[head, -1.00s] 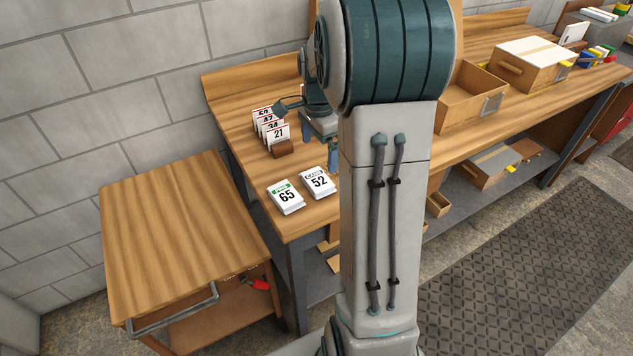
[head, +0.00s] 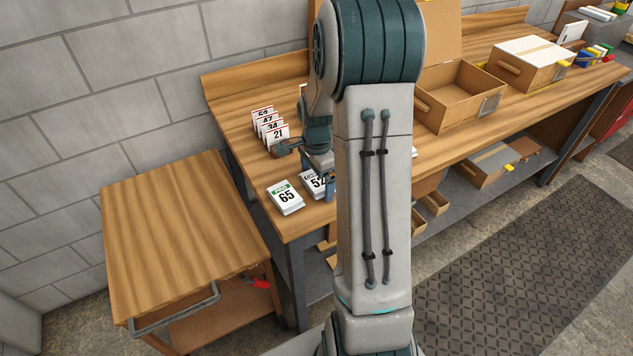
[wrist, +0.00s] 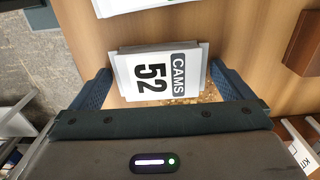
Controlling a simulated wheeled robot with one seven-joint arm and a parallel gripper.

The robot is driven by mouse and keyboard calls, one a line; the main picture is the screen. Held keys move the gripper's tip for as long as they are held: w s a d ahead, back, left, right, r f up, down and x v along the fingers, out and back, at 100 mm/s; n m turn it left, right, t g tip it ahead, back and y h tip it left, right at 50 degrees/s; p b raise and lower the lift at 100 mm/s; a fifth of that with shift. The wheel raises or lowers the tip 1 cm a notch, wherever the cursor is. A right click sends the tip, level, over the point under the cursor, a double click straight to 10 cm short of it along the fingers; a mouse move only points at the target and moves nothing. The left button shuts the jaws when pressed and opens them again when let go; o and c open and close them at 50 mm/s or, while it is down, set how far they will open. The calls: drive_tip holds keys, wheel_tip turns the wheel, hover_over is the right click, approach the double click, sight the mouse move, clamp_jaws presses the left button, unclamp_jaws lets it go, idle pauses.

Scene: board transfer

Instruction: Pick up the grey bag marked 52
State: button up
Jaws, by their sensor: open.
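The bag marked 52 (head: 314,184) lies on the workbench near its left front corner, partly hidden by my arm in the head view. In the wrist view its white label (wrist: 157,74) reads CAMS and 52, with grey edges showing around it. My gripper (wrist: 156,85) is open, with one blue finger on each side of the bag and a gap on both sides. In the head view my gripper (head: 329,182) is over the bag's right part, and its fingers are mostly hidden. I cannot tell its exact height above the bench.
A bag marked 65 (head: 285,197) lies close beside, to the left. A brown holder with numbered cards (head: 274,132) stands behind; its brown block (wrist: 304,45) shows in the wrist view. An open box (head: 458,100) stands further right. The left side table (head: 180,230) is clear.

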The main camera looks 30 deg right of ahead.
drive_tip(key=c, duration=1.2)
drive_tip(key=shift+o, duration=0.2)
